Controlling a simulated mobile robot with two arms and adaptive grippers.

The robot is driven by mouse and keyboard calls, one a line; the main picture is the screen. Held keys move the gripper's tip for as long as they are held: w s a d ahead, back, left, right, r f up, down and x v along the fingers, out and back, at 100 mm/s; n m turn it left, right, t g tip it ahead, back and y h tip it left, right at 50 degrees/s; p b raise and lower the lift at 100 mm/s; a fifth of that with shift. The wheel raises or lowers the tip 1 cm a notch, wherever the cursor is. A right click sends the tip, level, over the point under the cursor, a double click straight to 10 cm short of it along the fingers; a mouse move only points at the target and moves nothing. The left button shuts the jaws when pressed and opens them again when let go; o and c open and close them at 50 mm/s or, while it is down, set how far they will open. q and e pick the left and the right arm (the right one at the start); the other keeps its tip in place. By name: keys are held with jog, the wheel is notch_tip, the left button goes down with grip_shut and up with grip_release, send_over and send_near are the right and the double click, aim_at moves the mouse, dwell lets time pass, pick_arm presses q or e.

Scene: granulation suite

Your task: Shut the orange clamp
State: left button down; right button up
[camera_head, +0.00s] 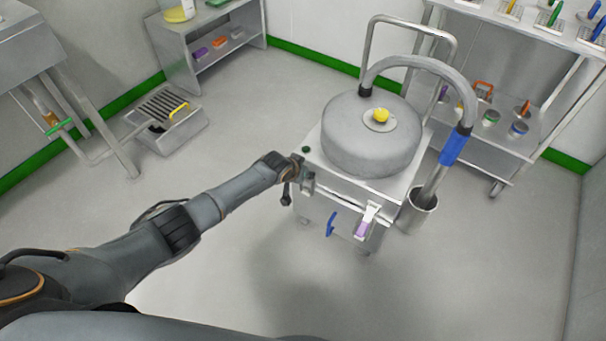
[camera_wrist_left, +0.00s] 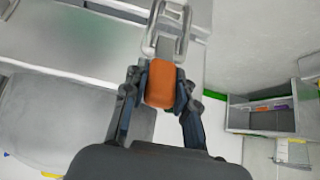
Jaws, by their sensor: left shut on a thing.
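The orange clamp shows in the left wrist view as a rounded orange handle (camera_wrist_left: 161,84) below a metal wire loop (camera_wrist_left: 168,28). The loop lies against a metal plate on the cart's side. My left gripper (camera_wrist_left: 160,98) has its fingers on both sides of the orange handle and is shut on it. In the head view my left gripper (camera_head: 290,170) is at the left side of the steel cart (camera_head: 345,190), and the orange handle is hidden there. I cannot tell from these views whether the clamp is latched. My right gripper is in neither view.
The cart carries a round grey drum (camera_head: 350,140) with a yellow knob (camera_head: 380,115) and a hose with a blue grip (camera_head: 454,148). A blue handle (camera_head: 331,224) and a purple-handled clamp (camera_head: 362,228) are on its front. Shelves stand at the back. The floor in front is clear.

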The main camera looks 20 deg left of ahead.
pick_arm(q)
jog(key=shift+w+g, duration=0.1)
jog(key=shift+g, duration=0.2)
dwell(0.4)
jog(key=c, duration=1)
grip_release()
jog(key=shift+c, duration=0.2)
jog(key=v, duration=1.2)
jog(key=shift+w+d, duration=0.1)
jog(key=shift+d, duration=0.05)
